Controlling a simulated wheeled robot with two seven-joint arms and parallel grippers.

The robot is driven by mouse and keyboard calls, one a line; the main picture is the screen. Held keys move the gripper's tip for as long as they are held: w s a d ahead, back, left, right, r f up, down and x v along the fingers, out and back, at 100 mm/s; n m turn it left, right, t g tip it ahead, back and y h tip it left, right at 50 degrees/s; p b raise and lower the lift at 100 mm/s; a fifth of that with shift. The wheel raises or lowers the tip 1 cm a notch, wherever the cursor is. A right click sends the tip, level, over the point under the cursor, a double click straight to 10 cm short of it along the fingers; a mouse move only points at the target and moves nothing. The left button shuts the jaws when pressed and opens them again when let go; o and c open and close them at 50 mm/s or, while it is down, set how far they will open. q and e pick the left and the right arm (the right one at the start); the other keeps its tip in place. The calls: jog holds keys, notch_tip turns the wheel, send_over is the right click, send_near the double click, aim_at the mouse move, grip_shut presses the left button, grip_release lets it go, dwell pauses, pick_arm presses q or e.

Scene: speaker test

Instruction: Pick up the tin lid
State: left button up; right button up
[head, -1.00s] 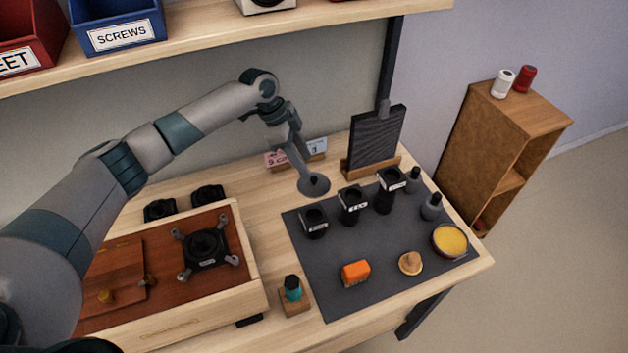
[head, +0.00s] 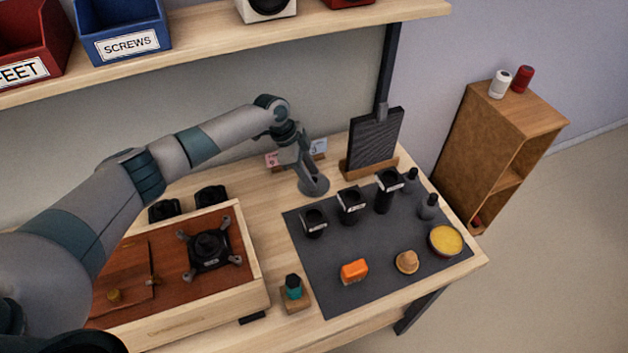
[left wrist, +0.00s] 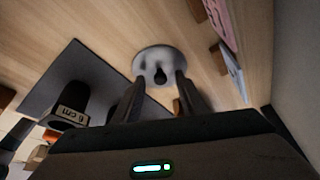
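The tin lid, a grey disc (head: 314,187) with a small dark knob, lies on the wooden bench just behind the dark mat. It also shows in the left wrist view (left wrist: 150,56). My left gripper (head: 311,174) reaches down over it. In the left wrist view its two fingers (left wrist: 160,82) are apart, with the knob in line with the gap. I cannot tell whether the fingertips touch the knob. An open round tin with yellow contents (head: 446,240) stands at the mat's right edge. My right gripper is not in view.
Black labelled cylinders (head: 350,206) stand on the mat (head: 330,285) near the lid. A dark panel on a wooden stand (head: 373,145) and small cards (head: 272,160) are behind. A wooden tray (head: 255,262) lies left. A shelf (head: 220,45) runs above.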

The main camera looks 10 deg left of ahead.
pick_arm(q)
jog(key=shift+f, duration=0.2)
dwell(0.3)
jog(key=c, duration=0.9)
grip_shut()
jog(key=shift+r, duration=0.1)
jog(key=shift+r, duration=0.1)
